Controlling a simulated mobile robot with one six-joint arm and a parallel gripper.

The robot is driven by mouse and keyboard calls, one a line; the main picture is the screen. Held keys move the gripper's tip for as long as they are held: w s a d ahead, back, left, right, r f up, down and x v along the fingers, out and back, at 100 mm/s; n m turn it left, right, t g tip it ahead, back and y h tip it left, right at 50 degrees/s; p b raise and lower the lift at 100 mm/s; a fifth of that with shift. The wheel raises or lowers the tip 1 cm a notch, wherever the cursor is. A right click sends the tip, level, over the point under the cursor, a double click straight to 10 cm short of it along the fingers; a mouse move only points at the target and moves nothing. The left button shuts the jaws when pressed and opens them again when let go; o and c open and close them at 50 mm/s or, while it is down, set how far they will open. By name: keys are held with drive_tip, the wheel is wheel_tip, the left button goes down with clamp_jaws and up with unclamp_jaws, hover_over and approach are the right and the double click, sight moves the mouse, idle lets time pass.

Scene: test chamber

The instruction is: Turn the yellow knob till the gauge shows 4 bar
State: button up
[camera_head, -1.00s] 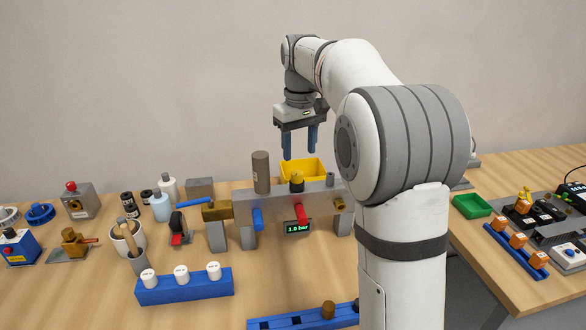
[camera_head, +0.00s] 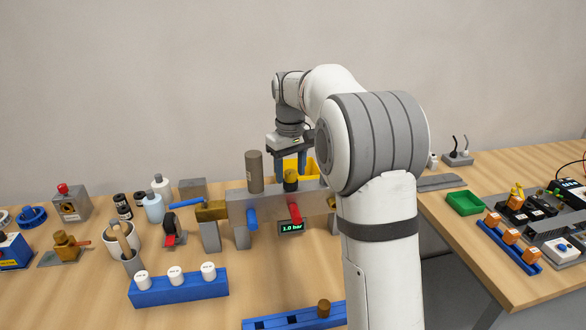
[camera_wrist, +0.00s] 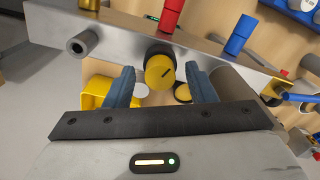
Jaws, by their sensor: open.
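The yellow knob (camera_head: 291,175) has a dark collar and sits on top of the grey manifold block (camera_head: 240,200). In the wrist view the knob (camera_wrist: 160,71) shows a dark pointer line on its face. My gripper (camera_head: 290,168) is open above the block, pointing down. In the wrist view its blue fingers (camera_wrist: 160,72) stand on either side of the knob, with a gap showing on both sides. The gauge (camera_head: 291,227) on the front of the block reads 1.0 bar. Part of the block's right end is hidden by my arm.
A red lever (camera_head: 295,213) and a blue lever (camera_head: 252,219) are on the block's front. A tall grey-brown cylinder (camera_head: 254,171) rises left of the knob. A yellow bin (camera_head: 311,168) stands behind. A blue rack with white caps (camera_head: 178,288) is in front.

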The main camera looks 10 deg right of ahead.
drive_tip(key=shift+c, duration=0.4)
drive_tip(key=c, duration=0.9)
